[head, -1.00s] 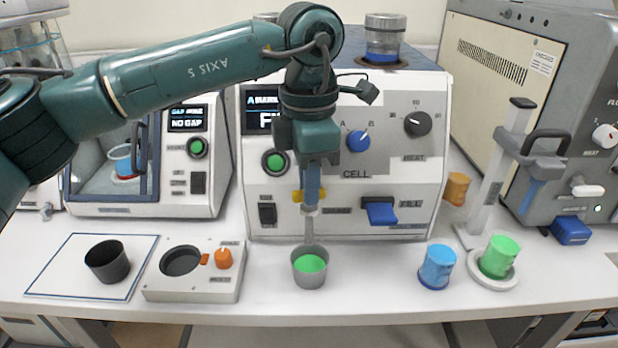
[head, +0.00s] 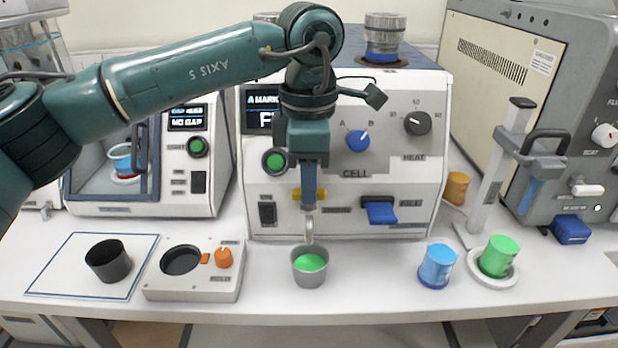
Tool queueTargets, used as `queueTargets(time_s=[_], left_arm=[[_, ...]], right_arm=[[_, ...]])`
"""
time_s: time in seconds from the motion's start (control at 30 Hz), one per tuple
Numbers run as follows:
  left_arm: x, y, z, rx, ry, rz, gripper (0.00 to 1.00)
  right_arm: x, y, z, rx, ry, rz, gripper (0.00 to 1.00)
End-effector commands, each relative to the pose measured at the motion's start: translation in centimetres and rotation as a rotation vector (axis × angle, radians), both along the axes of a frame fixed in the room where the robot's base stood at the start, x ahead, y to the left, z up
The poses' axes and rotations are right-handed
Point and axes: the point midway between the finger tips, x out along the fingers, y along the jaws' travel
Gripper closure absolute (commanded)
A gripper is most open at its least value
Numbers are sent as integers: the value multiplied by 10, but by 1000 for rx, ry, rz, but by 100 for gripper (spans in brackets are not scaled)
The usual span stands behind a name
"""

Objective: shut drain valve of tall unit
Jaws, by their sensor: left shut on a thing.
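The central white unit (head: 345,215), marked CELL, carries a yellow drain valve (head: 298,194) low on its front. My left gripper (head: 309,203) points down in front of this valve and is shut on it, its fingers hiding most of the handle. Yellow shows on both sides of the fingers. Below the valve a pale, curved spout (head: 309,232) ends over a grey cup (head: 310,277) with green liquid (head: 311,262) in it. I make out no clear stream between spout and cup. My right gripper is out of view.
A blue lever (head: 381,213) sits right of the valve. A blue cup (head: 437,266) and a green cup (head: 499,256) on a white saucer stand at right. A white block with an orange knob (head: 223,258) and a black cup (head: 108,262) stand at left.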

Motion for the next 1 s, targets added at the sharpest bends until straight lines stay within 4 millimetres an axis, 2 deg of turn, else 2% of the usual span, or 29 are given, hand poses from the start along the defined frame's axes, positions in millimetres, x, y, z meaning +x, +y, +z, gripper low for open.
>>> queueTargets(time_s=[0.03, 0.3, 0.6, 0.77, 1.0], left_arm=[[0, 0, 1, -1, -3, -2, 84], [0, 0, 1, -1, -1, 0, 64], [0, 0, 5, -1, -2, 1, 64], [0, -1, 29, -1, -4, 1, 64], [0, -1, 85, -2, -5, 1, 64]], right_arm=[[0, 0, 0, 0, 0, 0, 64], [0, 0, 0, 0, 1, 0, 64], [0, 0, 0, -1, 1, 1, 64], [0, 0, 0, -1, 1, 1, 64], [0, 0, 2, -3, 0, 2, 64]])
